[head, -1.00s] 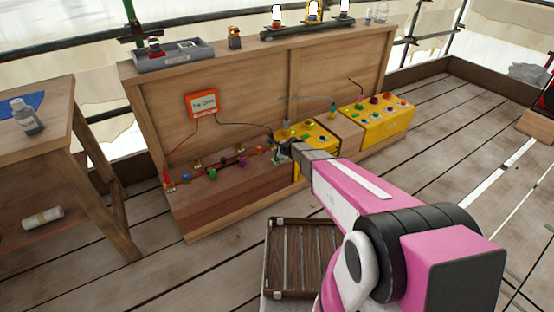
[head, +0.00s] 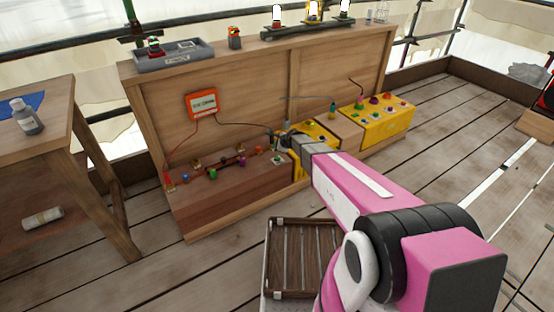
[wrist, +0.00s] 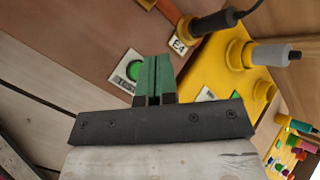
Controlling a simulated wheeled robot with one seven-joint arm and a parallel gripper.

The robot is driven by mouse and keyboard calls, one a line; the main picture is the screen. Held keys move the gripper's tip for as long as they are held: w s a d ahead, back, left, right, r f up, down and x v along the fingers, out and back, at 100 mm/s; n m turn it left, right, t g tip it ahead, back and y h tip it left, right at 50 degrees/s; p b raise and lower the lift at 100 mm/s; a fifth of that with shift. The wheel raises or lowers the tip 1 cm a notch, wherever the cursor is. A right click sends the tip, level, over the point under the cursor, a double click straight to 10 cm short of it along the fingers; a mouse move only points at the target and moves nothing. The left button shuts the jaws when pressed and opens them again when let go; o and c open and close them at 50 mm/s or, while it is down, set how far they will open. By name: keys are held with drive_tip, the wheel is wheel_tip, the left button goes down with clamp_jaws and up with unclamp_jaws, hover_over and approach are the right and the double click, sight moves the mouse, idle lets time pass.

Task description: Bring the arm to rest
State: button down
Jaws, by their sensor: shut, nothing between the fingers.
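My gripper (wrist: 153,80) has its two green fingers together with nothing between them in the wrist view. The fingertips appear over a green round button on a white plate (wrist: 127,70); I cannot tell the exact gap. In the head view my gripper (head: 275,137) is at the end of the pink arm, in front of the wooden panel. It is just above that button (head: 277,158) and beside the nearer yellow box (head: 318,133).
An orange display box (head: 202,103) with wires hangs on the wooden panel (head: 240,80). Coloured plugs (head: 213,173) line the ledge below. Another yellow box (head: 378,120) with buttons stands right. A slatted tray (head: 303,255) lies near my arm. A table (head: 55,130) stands left.

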idle(0.4)
drive_tip(key=s+d+r+n+g+h, duration=0.2)
drive_tip(key=s+d+r+n, duration=0.3)
drive_tip(key=s+d, duration=0.3)
drive_tip(key=s+d+r+n+g+h, duration=0.2)
drive_tip(key=s+d+r+n, duration=0.4)
drive_tip(key=s, duration=0.8)
drive_tip(key=s+d+r+n+g+h, duration=0.2)
drive_tip(key=s+d+r+n, duration=0.3)
drive_tip(key=s+d, duration=0.4)
drive_tip(key=shift+s+d+r+n+h, duration=0.35)
drive_tip(key=shift+s+n, duration=0.55)
drive_tip(key=shift+s, duration=0.3)
